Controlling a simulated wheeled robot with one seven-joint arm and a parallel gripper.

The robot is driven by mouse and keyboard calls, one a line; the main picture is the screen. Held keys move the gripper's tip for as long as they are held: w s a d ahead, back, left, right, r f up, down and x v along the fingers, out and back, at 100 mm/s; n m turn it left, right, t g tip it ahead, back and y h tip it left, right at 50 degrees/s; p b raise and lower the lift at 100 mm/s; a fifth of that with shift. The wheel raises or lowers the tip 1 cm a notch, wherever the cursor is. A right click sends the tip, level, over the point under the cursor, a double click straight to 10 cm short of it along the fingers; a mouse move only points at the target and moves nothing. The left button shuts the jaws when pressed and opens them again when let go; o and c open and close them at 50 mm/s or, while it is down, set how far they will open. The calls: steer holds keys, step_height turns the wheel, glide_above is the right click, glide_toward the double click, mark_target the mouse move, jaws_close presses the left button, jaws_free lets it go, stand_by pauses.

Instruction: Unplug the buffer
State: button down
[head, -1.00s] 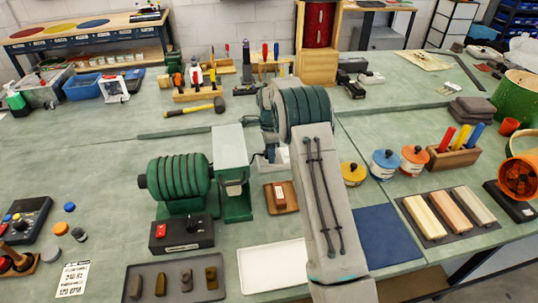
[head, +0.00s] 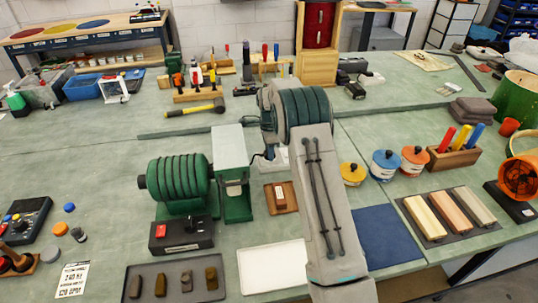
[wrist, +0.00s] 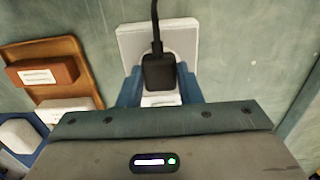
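The buffer (head: 180,184) is a green ribbed machine on the bench, left of my arm in the head view. A black plug (wrist: 159,73) with a black cord (wrist: 155,28) rising from it is at a white socket plate (wrist: 126,42) in the wrist view. In the head view, part of the white socket unit (head: 272,163) shows beside my arm. My gripper (wrist: 160,88) has blue fingers on both sides of the plug, very close to it. I cannot tell whether they press on it. The plug's lower end and pins are hidden.
A wooden tray with a brown block (head: 280,197) lies just beside the socket. A control box with a red switch (head: 181,234) stands before the buffer. Lidded pots (head: 384,163) stand to the right. A white mat (head: 270,268) and a blue mat (head: 388,237) lie in front.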

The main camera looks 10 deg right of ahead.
steer(key=shift+r+p, duration=1.6)
steer(key=shift+r, duration=1.45)
steer(key=c, duration=0.9)
jaws_free()
steer(key=shift+c, duration=0.2)
step_height(320, 180, up, 14)
steer(key=b, duration=0.2)
